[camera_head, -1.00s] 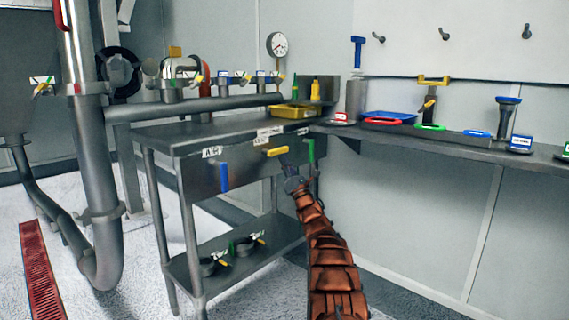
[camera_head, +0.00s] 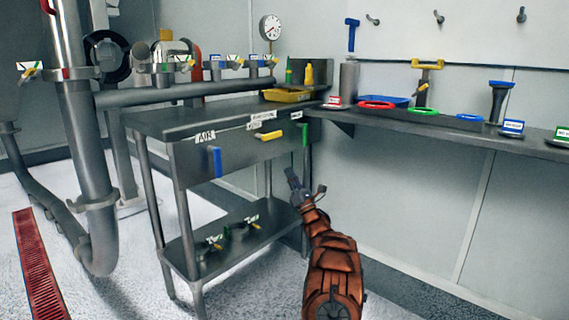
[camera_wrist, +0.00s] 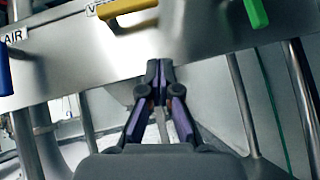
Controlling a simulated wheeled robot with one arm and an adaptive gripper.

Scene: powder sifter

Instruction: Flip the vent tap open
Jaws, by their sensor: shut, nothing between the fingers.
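A yellow tap handle (camera_head: 268,136) lies roughly level on the front panel of the grey bench. In the wrist view the yellow handle (camera_wrist: 127,7) is at the top, and the label (camera_wrist: 92,9) beside it starts with "V"; the rest is unreadable. A blue handle (camera_head: 217,162) hangs down on the left, by the AIR label. A green handle (camera_head: 305,136) hangs down on the right. My gripper (camera_head: 291,174) is shut and empty, below and to the right of the yellow handle, apart from it. The closed fingertips also show in the wrist view (camera_wrist: 159,67).
The bench's lower shelf (camera_head: 190,262) holds small dark parts with yellow levers. A yellow tray (camera_head: 287,96) sits on top at the back. A wall shelf (camera_head: 440,130) with coloured tools runs along the right. A large pipe (camera_head: 90,170) stands at left.

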